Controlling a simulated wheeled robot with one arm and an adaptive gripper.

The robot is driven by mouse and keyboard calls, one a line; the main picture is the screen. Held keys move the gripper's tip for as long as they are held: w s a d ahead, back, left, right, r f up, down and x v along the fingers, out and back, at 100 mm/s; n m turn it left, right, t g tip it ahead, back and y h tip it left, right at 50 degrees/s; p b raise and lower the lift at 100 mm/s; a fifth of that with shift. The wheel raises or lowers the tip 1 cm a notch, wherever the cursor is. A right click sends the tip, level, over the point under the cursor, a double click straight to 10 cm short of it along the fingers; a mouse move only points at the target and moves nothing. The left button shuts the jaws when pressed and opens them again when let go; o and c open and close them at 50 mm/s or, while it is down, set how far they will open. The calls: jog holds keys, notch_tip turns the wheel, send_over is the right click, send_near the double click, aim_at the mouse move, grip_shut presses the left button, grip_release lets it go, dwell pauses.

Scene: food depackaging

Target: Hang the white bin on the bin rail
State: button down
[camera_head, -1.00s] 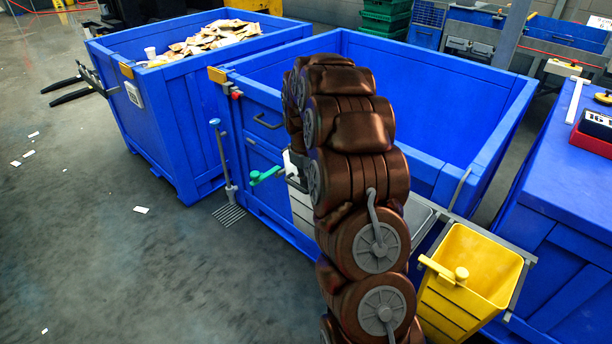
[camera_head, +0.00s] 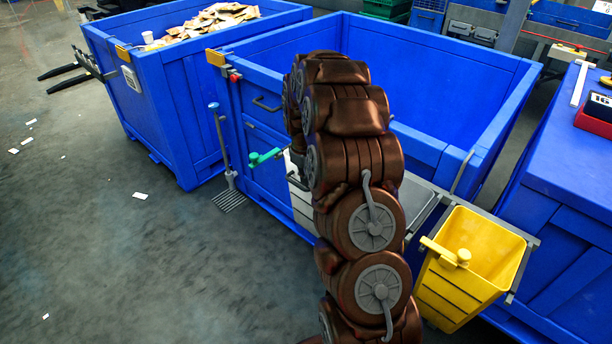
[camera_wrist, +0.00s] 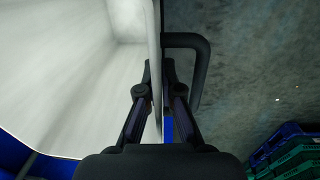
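The white bin (camera_wrist: 85,70) fills the left of the wrist view, with its pale inside showing. My gripper (camera_wrist: 158,75) has one finger on each side of the bin's rim and looks closed on it. A black bent handle (camera_wrist: 195,65) stands out beside the rim, to the right. In the head view my brown arm hides the gripper and most of the bin; a pale patch (camera_head: 303,205) shows left of the arm, but I cannot tell if it is the bin. The grey bin rail (camera_head: 500,222) runs along the blue container's near side, partly behind my arm.
A yellow bin (camera_head: 467,275) hangs at the rail's right end. A large blue container (camera_head: 440,75) stands behind the arm, and another blue container (camera_head: 160,100) with packages stands to the left. A blue cabinet (camera_head: 570,170) stands at the right. The floor at left is open.

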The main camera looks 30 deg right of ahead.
jog(key=c, duration=1.2)
grip_release()
jog(key=shift+c, duration=0.2)
notch_tip(320, 180, up, 12)
jog(key=shift+a, duration=0.4)
jog(key=shift+s+a+r, duration=0.1)
jog(key=shift+s, duration=0.05)
